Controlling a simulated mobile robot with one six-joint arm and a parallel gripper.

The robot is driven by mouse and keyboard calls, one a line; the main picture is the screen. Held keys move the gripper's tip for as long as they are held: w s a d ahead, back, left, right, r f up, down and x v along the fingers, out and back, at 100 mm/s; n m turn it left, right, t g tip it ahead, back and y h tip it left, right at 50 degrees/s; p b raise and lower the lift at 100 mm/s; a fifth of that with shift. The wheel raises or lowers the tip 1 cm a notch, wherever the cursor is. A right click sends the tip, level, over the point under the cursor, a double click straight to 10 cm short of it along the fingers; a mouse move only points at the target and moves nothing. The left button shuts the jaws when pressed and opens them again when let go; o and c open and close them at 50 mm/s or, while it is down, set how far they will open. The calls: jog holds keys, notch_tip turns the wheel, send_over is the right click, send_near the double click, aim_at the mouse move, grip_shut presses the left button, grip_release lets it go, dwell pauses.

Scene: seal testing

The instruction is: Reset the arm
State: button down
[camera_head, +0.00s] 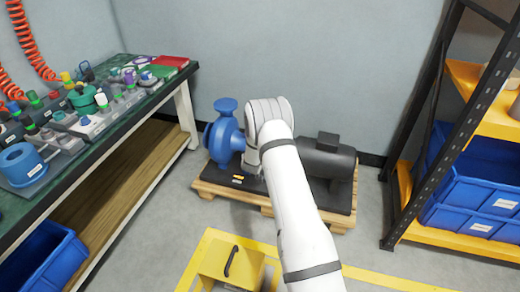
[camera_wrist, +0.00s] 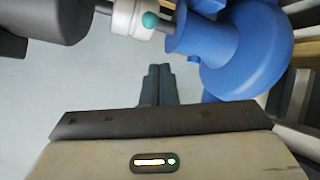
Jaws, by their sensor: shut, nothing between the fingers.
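My gripper (camera_wrist: 159,72) shows in the wrist view with its two dark fingers together and nothing between them. It points at the pump unit, with the blue pump (camera_wrist: 232,50) at the upper right and a pale shaft part with a teal dot (camera_wrist: 140,18) at the top. In the head view my white arm (camera_head: 290,190) reaches forward over the pump unit and hides its middle. The blue pump (camera_head: 224,135) stands left of my arm and the dark motor (camera_head: 328,158) right of it. My gripper is hidden behind the arm in the head view.
The pump unit sits on a wooden pallet (camera_head: 215,190). A green-topped bench (camera_head: 70,165) with several parts stands at left. A rack (camera_head: 410,140) with blue bins (camera_head: 465,195) stands at right. A yellow box (camera_head: 232,265) is on the floor in front.

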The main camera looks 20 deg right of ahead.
jog(key=shift+s, duration=0.1)
dwell(0.3)
jog(key=s+a+r+g+y+p, duration=0.1)
jog(key=s+a+r+y+p, duration=0.25)
jog(key=r, duration=0.95)
jog(key=s+a+r+n+g+p, duration=0.1)
jog(key=s+a+r+p, duration=0.35)
jog(key=r, duration=0.75)
jog(key=s+a+r+g+y+p, duration=0.1)
jog(key=s+r+p, duration=0.45)
jog(key=r, duration=0.75)
jog(key=s+r+g+p, duration=0.1)
jog(key=s+r+p, duration=0.3)
jog(key=s+r, duration=0.3)
jog(key=s+a+r+g+p, duration=0.1)
jog(key=s+r+p, duration=0.4)
jog(key=s, duration=1.1)
jog(key=s+r+g+p, duration=0.3)
jog(key=s+r+p, duration=0.2)
jog(key=s+r, duration=0.5)
jog(key=shift+s+a+r, duration=0.25)
jog(key=shift+s+r, duration=0.15)
jog(key=shift+s, duration=0.45)
